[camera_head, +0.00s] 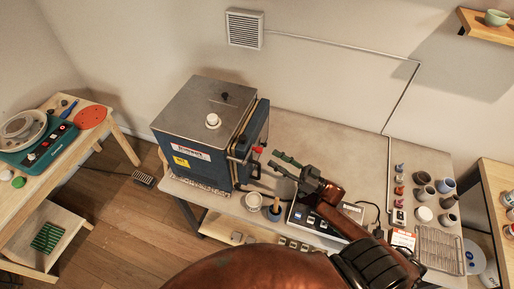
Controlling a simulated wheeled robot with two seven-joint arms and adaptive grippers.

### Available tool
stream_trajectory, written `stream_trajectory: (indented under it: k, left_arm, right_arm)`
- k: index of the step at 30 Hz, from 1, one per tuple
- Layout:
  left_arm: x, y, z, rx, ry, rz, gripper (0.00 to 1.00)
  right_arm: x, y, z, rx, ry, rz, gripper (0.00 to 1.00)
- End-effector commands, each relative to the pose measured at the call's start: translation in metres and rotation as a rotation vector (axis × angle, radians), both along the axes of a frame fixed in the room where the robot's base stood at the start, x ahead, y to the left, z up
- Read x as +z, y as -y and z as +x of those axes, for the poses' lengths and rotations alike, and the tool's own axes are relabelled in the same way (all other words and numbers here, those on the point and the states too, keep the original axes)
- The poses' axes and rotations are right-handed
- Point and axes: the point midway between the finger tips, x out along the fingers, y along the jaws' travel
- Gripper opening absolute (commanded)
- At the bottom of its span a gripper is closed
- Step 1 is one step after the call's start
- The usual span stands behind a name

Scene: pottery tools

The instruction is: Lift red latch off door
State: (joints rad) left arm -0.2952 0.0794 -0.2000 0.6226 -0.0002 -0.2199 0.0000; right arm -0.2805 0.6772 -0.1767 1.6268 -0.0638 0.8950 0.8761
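The blue kiln (195,160) with a grey top stands on the left part of the grey table. Its door (262,120) is on its right side, and the red latch (258,150) shows as a small red piece at that side. My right gripper (273,160) is just right of the latch, fingers pointing left toward it. The two fingers look spread with a gap between them, and nothing shows between them. The fingertips appear a little apart from the latch. My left gripper is not in view.
A control box (315,218) lies under my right arm. Several small pots and a wire rack (440,250) are at the right. The table behind my gripper is clear.

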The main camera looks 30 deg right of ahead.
Motion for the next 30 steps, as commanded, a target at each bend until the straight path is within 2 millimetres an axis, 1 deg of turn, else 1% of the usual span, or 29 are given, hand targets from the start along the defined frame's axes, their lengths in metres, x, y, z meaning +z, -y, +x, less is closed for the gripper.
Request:
stream_trajectory:
  k: [2,5,12,18,24,30]
  left_arm:
    - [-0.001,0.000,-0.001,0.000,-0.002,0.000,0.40]
    - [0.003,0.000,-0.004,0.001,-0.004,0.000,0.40]
    - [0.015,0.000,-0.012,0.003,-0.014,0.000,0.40]
    - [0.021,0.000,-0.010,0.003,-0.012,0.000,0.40]
    - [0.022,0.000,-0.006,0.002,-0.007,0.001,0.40]
    - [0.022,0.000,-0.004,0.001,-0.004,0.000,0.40]
  right_arm:
    - [0.003,0.000,-0.003,0.022,0.013,0.007,0.34]
    - [0.009,-0.004,0.000,0.029,0.018,0.012,0.34]
    - [0.025,-0.025,0.027,0.025,0.021,0.012,0.34]
    - [0.032,-0.039,0.044,0.025,0.018,0.011,0.34]
    - [0.034,-0.045,0.050,0.028,0.018,0.011,0.34]
    - [0.033,-0.045,0.050,0.028,0.017,0.011,0.34]
